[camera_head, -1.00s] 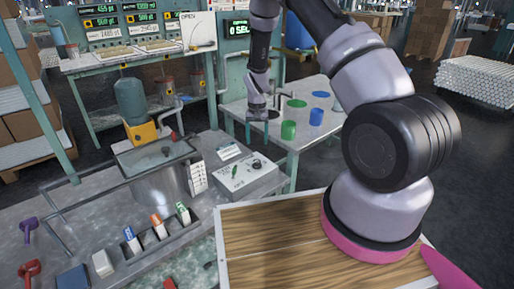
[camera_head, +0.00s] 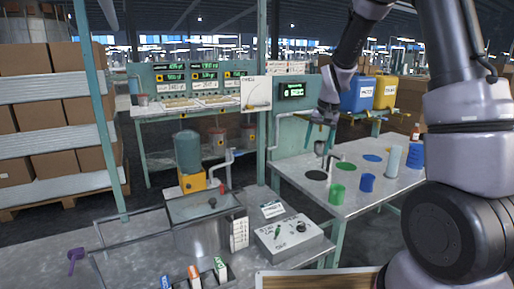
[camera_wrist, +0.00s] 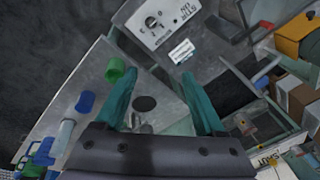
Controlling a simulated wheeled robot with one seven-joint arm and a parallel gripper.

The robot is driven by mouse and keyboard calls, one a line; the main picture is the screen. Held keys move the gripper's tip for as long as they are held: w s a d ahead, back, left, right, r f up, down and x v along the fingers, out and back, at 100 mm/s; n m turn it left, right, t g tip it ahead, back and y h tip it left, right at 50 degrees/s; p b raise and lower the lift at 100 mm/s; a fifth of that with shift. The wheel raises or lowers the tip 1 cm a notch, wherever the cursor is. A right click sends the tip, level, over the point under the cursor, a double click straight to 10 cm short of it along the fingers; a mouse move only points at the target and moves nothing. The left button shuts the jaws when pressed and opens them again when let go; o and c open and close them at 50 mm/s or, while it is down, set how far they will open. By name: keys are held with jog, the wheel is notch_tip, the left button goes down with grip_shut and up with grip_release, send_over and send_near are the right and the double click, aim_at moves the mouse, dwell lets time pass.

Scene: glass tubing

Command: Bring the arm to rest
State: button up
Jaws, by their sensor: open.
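A control box (camera_head: 290,240) with a knob and a metal tank (camera_head: 205,225) stand on the near bench. A teal post (camera_head: 262,90) rises left of my gripper. Blue (camera_head: 358,95) and yellow (camera_head: 385,92) containers stand behind it. Open air surrounds the gripper.

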jog(key=s+d+r+t, duration=0.3)
jog(key=s+r, duration=0.9)
jog(key=r, duration=0.4)
jog(key=s+r+t, duration=0.1)
jog(key=s+r, duration=0.1)
jog(key=s, duration=0.5)
jog(key=s+r+t, duration=0.1)
jog(key=s+r, duration=0.2)
jog(key=s, duration=0.4)
jog(key=shift+s+d+y, duration=0.25)
jog(key=shift+d+y, duration=0.1)
jog(key=shift+y, duration=0.05)
